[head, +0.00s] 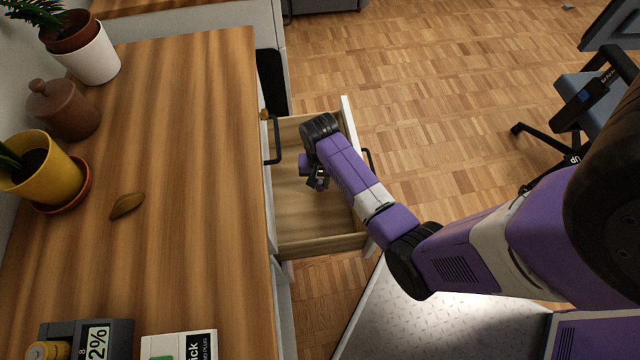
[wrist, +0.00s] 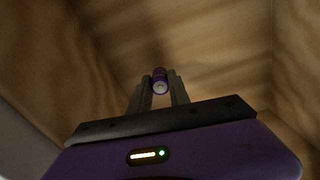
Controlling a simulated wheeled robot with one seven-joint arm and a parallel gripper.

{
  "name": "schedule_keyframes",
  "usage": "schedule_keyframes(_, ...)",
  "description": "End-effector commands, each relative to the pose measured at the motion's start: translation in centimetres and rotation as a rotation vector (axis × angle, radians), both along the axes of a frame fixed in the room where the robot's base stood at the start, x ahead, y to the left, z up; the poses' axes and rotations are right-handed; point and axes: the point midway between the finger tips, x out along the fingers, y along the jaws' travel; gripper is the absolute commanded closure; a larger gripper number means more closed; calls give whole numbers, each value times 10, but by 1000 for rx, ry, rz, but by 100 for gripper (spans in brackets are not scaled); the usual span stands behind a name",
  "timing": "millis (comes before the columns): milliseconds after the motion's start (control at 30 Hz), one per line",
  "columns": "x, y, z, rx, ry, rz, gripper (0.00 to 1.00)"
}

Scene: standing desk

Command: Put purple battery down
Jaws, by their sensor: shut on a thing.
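The purple battery (wrist: 160,81) is a small cylinder with a pale end. It shows in the wrist view between the fingertips of my gripper (wrist: 159,88), which is shut on it. In the head view my gripper (head: 319,181) hangs inside the open drawer (head: 320,245), over its wooden floor. The battery is too small there to tell apart surely from the gripper. Wooden drawer walls surround the gripper in the wrist view. I cannot tell whether the battery touches the drawer floor.
The drawer is pulled out from the wooden desk (head: 190,220) and looks empty. On the desk are a yellow pot (head: 55,185), a brown jar (head: 62,112), a white pot (head: 95,60) and a brown leaf-like piece (head: 126,205). Boxes (head: 105,340) stand at the near edge.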

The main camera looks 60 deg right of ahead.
Motion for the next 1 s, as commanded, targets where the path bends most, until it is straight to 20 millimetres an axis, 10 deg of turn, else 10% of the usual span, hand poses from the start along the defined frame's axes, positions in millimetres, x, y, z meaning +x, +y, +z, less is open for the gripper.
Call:
schedule_keyframes(533,0,0,-27,0,0,0,100)
schedule_keyframes(567,0,0,-27,0,0,0,74)
schedule_keyframes(667,0,0,-27,0,0,0,56)
schedule_keyframes(1000,0,0,-25,-1,0,0,56)
